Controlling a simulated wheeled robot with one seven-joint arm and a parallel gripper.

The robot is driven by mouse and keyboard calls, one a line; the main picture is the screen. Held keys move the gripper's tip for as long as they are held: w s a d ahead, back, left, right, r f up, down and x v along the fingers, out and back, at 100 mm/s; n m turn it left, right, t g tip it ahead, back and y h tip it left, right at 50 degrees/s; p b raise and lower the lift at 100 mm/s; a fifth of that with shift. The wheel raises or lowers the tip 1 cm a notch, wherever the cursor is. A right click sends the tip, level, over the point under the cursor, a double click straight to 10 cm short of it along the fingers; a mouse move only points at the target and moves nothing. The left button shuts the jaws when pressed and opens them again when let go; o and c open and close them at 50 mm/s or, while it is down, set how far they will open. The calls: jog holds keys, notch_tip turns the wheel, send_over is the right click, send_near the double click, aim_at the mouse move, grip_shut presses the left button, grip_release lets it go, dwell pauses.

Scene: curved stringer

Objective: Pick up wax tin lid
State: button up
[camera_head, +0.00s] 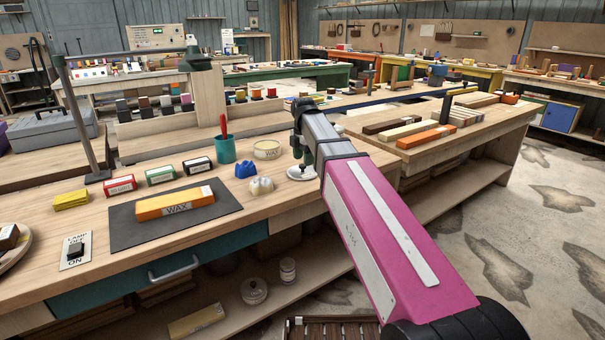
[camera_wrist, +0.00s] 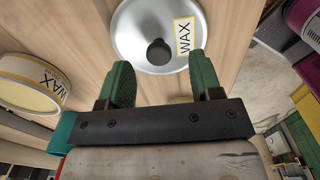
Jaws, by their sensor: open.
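The wax tin lid (camera_wrist: 128,30) is a round, silvery-white disc with a dark knob (camera_wrist: 160,52) at its centre and a yellow-edged WAX label. It lies on the wooden bench and also shows in the head view (camera_head: 301,173), partly hidden by my gripper. My gripper (camera_wrist: 164,82) is open, with its two green fingers spread on either side of the knob's line and nothing between them. In the head view my gripper (camera_head: 303,168) points down over the lid. I cannot tell whether the fingertips touch the lid. The round wax tin (camera_head: 267,150) stands left of the lid.
A cream tooth-shaped block (camera_head: 261,187), a blue piece (camera_head: 245,169) and a teal cup (camera_head: 225,150) stand left of the lid. A dark mat (camera_head: 130,232) bears an orange wax block (camera_head: 174,203). The bench's front edge is close to the lid.

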aim_at(303, 169)
jog(key=shift+a+f, duration=0.15)
jog(key=shift+f, duration=1.65)
jog(key=c, duration=1)
jog(key=shift+r, duration=0.15)
